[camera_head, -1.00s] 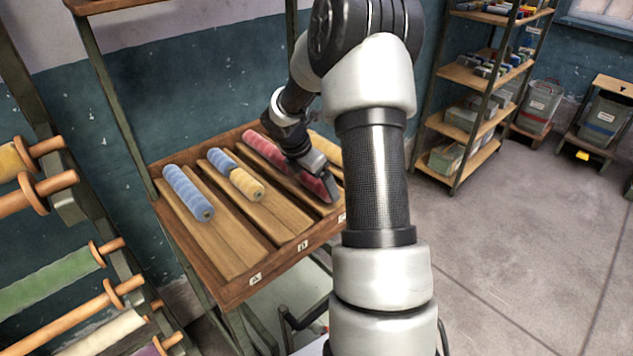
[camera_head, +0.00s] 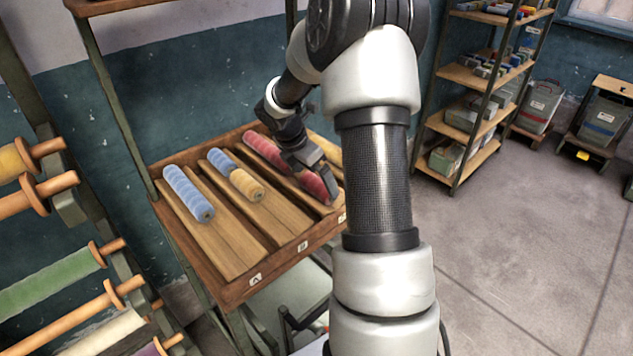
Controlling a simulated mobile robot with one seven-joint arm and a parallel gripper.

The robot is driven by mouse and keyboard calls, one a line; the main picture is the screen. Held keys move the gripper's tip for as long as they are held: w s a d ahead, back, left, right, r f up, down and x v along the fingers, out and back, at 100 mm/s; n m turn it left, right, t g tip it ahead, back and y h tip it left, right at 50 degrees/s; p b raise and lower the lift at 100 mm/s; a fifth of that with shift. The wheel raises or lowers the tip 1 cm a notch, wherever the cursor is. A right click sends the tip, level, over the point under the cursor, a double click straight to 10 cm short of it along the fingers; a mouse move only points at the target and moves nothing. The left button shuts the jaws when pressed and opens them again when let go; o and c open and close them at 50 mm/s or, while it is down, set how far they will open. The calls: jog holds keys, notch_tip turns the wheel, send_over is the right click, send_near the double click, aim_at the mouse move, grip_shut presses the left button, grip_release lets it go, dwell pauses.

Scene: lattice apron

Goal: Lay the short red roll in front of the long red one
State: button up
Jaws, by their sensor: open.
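The long red roll (camera_head: 264,149) lies in a groove of the slanted wooden rack, toward its back. The short red roll (camera_head: 317,185) lies further forward in what looks like the same groove, in front of the long one. My gripper (camera_head: 322,179) is open and is close over the short red roll, hiding part of it. I cannot tell whether the fingers touch the roll. The stretch between the two red rolls is partly hidden by my gripper.
The wooden rack (camera_head: 222,255) also holds a long blue roll (camera_head: 188,192), a short blue roll (camera_head: 221,160), a short yellow roll (camera_head: 247,184) and another yellow roll (camera_head: 325,149) partly behind my arm. Spools hang at left. Shelves (camera_head: 474,140) stand at right.

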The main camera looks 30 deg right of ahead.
jog(key=v, duration=0.9)
jog(key=shift+p, duration=0.35)
jog(key=shift+r, duration=0.1)
dwell(0.6)
